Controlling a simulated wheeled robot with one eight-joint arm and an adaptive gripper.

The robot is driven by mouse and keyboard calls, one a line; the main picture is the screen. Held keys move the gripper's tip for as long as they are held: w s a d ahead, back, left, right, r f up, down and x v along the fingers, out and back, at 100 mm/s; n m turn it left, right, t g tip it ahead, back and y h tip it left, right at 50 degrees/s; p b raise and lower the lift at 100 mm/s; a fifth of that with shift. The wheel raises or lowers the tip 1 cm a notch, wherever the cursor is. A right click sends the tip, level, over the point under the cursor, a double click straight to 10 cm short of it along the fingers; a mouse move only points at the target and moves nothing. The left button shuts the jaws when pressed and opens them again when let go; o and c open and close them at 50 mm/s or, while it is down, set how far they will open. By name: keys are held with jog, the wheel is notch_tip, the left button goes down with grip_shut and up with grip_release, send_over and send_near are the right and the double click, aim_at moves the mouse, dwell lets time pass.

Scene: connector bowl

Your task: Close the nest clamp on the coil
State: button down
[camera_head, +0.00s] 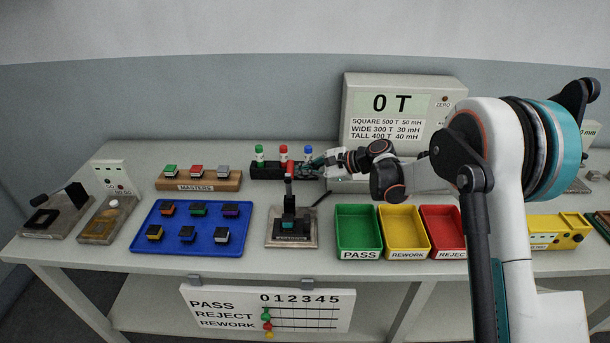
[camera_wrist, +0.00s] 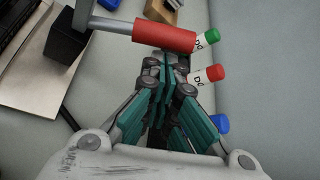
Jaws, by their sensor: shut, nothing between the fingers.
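The nest clamp (camera_head: 290,232) stands on its plate in the middle of the bench, with its lever upright. A small teal-and-dark part, seemingly the coil (camera_head: 291,224), sits low in the nest. The lever's red grip (camera_wrist: 165,36) crosses the top of the wrist view on a metal rod. My gripper (camera_head: 314,167) is just right of the lever top in the head view. In the wrist view my gripper (camera_wrist: 166,65) is shut and empty, its tips close beside the red grip. Contact cannot be told. The coil is not clearly seen in the wrist view.
Capped markers (camera_head: 283,153) stand behind the lever, close to my gripper. A blue tray (camera_head: 193,245) of small parts lies to the left. Green (camera_head: 358,230), yellow and red bins sit to the right. A meter (camera_head: 400,110) reading 0 T stands behind.

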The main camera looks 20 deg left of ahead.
aim_at(291, 165)
jog(key=shift+s+r+n, duration=0.25)
jog(key=shift+r+n, duration=0.15)
jog(key=shift+r, duration=0.15)
dwell(0.5)
jog(key=shift+n+t+y, duration=0.4)
jog(key=shift+n+t, duration=0.2)
jog(key=shift+s+d+r+p, duration=0.2)
jog(key=shift+s+r, duration=0.45)
jog(key=shift+r, duration=0.25)
jog(key=shift+s+d+r+p, duration=0.15)
jog(key=shift+s+r+p, duration=0.05)
jog(key=shift+s+r, duration=0.55)
jog(key=s+d+r, duration=0.1)
jog(key=s, duration=0.5)
jog(key=shift+d+r, duration=0.25)
jog(key=shift+r, duration=0.05)
jog(key=shift+s, duration=0.2)
jog(key=shift+w, duration=0.1)
